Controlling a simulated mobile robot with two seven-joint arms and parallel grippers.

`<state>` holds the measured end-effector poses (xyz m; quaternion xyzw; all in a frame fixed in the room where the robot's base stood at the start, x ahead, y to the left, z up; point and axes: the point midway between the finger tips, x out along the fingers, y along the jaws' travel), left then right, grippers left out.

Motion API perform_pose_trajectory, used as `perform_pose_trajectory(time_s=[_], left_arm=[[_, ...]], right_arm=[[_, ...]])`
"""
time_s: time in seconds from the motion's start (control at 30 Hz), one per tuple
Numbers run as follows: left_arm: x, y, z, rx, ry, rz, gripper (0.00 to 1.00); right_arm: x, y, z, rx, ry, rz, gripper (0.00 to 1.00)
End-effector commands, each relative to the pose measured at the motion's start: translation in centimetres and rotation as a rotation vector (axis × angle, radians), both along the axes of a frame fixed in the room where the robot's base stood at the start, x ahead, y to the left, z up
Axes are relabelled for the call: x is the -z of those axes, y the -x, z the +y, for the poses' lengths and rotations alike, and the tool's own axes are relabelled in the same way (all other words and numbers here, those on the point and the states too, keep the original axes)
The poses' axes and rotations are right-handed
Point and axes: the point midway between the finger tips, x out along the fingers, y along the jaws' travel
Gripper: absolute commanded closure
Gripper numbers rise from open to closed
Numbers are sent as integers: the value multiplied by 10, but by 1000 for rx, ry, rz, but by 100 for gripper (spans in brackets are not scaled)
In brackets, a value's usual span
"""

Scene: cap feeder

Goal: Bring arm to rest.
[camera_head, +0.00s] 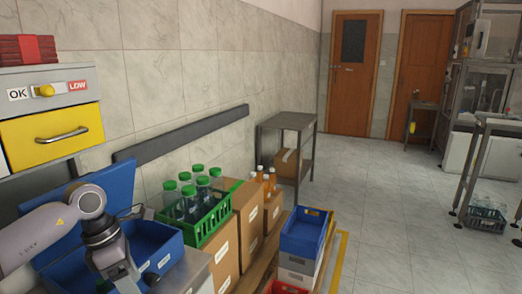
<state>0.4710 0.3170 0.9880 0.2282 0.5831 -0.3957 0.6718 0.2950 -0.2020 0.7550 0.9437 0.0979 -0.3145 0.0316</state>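My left arm (40,238) comes in from the left edge, with a pale grey link and a dark grey wrist. It is bent over the blue bin (170,232) at the lower left. My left gripper (122,272) is at the lower end of this arm, in front of the bin. Its fingers are not clear enough to tell whether they are open or shut, and I see nothing held. My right arm and gripper are not in view.
Left: a cabinet with a yellow drawer (55,137) and red blocks (28,48) on top. Past the bin: a green crate of bottles (212,222), cardboard boxes (247,222) and stacked crates (303,232). A metal side table (288,121) stands behind. Floor (385,215) right of centre is clear.

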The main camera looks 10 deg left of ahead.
Motion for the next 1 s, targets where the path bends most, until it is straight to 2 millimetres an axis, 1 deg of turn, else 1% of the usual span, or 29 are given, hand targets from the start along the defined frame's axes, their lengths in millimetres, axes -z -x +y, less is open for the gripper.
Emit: perform_pose_trajectory(time_s=[0.03, 0.07, 0.1, 0.13, 0.17, 0.2, 0.3, 0.4, 0.5, 0.57, 0.63, 0.77, 0.8, 0.87, 0.9, 0.97, 1.0], left_arm=[[13, 5, -29, 8, 102, 12, 34], [17, 7, -45, 7, 164, 17, 34], [23, 11, -67, 2, 251, 26, 34], [26, 15, -83, -7, 320, 35, 34], [28, 19, -100, -18, 391, 48, 34], [30, 24, -122, -40, 492, 67, 34], [26, 37, -171, -129, 748, 129, 34], [16, 45, -207, -264, 997, 210, 34], [5, 48, -227, -441, 1229, 308, 34], [-1, 47, -232, -566, 1356, 373, 34], [-2, 43, -232, -729, 1492, 455, 34], [9, 35, -216, -1081, 1699, 618, 34], [18, 34, -209, -1201, 1749, 670, 34], [34, 34, -196, -1389, 1812, 752, 34], [48, 36, -186, -1521, 1844, 804, 34], [71, 42, -172, -1726, 1876, 886, 34], [89, 48, -162, -1868, 1887, 940, 34]], right_arm=[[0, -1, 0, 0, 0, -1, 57], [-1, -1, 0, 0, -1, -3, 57], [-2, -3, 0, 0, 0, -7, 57], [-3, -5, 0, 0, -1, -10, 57], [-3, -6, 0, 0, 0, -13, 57], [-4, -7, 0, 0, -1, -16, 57], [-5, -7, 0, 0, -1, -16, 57], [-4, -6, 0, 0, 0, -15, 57], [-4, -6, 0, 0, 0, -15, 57], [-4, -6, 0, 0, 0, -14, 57], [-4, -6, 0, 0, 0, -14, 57], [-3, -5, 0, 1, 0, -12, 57], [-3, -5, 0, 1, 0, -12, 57], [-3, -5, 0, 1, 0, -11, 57], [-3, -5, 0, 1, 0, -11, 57], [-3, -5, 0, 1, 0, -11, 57], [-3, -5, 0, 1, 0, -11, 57]])
